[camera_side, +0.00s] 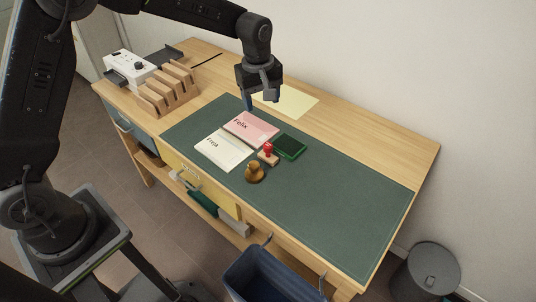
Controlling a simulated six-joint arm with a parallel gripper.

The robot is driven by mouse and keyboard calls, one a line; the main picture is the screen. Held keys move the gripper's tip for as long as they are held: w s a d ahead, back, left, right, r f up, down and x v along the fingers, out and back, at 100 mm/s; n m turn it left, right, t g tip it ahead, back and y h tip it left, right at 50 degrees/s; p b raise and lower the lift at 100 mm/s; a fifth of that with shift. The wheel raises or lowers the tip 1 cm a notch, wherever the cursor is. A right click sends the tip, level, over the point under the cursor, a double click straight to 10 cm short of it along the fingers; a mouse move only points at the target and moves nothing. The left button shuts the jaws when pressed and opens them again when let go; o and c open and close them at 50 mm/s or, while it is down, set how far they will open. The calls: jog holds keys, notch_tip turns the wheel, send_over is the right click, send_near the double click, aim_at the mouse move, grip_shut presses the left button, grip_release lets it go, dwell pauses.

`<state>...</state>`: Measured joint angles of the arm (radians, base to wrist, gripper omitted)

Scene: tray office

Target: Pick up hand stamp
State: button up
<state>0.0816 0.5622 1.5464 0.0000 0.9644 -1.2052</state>
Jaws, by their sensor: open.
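A hand stamp (268,151) with a red knob and a pale wooden base stands on the green desk mat (330,205). It is just left of a green-edged dark stamp pad (289,147). My gripper (261,101) hangs above the back part of the desk, behind the stamp and up from it in the picture. It is open, with nothing visible between its fingers, and apart from the stamp.
Cards marked Felix (250,129) and Freja (217,150) lie left of the stamp. A brown rounded object (254,174) stands in front of it. A wooden rack (168,90) and white device (129,67) are at the far left. The mat's right side is clear.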

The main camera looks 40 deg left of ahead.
jog(key=n, duration=0.2)
send_over(268, 145)
notch_tip(268, 145, down, 7)
jog(key=shift+g, duration=0.4)
jog(key=f, duration=0.7)
jog(key=shift+w+d+f, duration=0.2)
jog(key=shift+f, duration=0.2)
jog(key=shift+s+a+f, duration=0.15)
jog(key=shift+f, duration=2.5)
jog(key=shift+c, duration=0.4)
jog(key=c, duration=0.9)
